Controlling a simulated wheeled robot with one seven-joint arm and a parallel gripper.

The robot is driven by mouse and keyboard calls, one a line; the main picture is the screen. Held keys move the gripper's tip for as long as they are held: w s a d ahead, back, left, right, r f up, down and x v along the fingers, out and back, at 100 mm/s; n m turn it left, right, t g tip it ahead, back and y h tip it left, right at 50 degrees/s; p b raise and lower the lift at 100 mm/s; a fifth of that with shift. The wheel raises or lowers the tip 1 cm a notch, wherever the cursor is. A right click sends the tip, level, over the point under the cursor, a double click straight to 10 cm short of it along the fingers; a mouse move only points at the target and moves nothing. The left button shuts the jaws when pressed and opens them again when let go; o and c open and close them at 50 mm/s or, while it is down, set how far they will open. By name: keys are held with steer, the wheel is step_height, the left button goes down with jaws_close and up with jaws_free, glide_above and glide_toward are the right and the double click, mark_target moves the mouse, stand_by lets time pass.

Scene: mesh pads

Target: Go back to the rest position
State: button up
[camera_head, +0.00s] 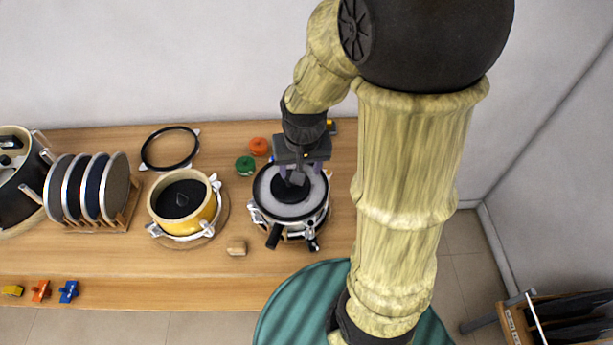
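My gripper (299,171) is at the right part of the wooden table, pointing down over a round device with a grey mesh disc (289,208) on top. Its purple-tipped fingers are spread apart, one on each side of the disc's dark centre piece. I cannot tell whether they touch it. My arm reaches down from the upper right and hides part of the table's right end.
A yellow pot (175,229) stands left of the device, with a rack of round discs (101,221) further left. A black ring (151,164), green (245,165) and orange (259,146) pieces and a small wooden block (237,248) lie around. Coloured clips (68,291) sit near the front edge.

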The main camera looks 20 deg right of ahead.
steer(key=s, duration=0.1)
steer(key=s+n, duration=0.1)
steer(key=s, duration=0.1)
steer(key=s+n, duration=0.1)
steer(key=shift+s+r+t, duration=0.3)
steer(key=shift+r+t, duration=0.05)
steer(key=shift+t, duration=0.05)
